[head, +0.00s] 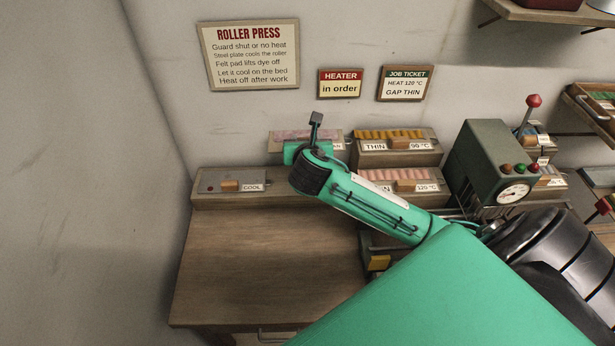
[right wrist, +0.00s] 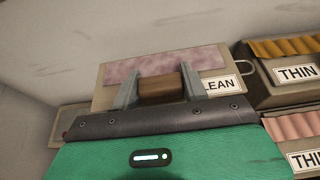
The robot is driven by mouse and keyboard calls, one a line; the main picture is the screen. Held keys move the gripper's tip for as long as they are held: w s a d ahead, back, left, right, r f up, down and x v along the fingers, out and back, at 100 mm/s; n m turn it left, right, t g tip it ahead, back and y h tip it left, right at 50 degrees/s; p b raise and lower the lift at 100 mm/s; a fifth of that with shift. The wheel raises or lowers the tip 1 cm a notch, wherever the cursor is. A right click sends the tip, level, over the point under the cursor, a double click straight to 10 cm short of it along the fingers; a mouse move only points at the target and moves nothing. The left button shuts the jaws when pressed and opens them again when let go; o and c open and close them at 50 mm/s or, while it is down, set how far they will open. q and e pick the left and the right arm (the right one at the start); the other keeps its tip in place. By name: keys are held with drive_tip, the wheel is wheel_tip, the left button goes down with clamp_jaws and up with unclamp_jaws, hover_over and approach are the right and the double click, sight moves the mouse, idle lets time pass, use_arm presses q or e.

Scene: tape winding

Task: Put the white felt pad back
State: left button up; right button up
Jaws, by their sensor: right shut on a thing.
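A block labelled "CLEAN" stands at the left end of the back row in the head view (head: 305,134). Its top is mottled pinkish and whitish, like a stained felt pad (right wrist: 165,65). A brown wooden handle (right wrist: 160,87) sticks out at its front. My right gripper (right wrist: 158,92) is shut on this handle, one grey finger on each side. In the head view the green hand hides the fingers and part of the block. I cannot tell whether the block rests on its stand or is slightly lifted. My left gripper is not in view.
Beside it stand a "THIN 90 °C" block (head: 392,134) with a yellow ridged top and a pink ridged 120 °C block (head: 385,174). A "COOL" steel plate block (head: 225,178) is front left. The green press (head: 485,160) stands right. The wooden table top (head: 260,265) is clear.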

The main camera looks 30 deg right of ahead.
wheel_tip(320, 180, down, 9)
drive_tip(key=shift+f, duration=0.5)
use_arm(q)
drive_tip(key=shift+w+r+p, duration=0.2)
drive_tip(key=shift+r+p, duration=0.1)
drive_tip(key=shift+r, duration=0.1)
use_arm(e)
drive_tip(key=shift+f, duration=2.1)
drive_tip(key=shift+s, duration=0.1)
drive_tip(key=shift+f, duration=0.45)
drive_tip(key=o, duration=1)
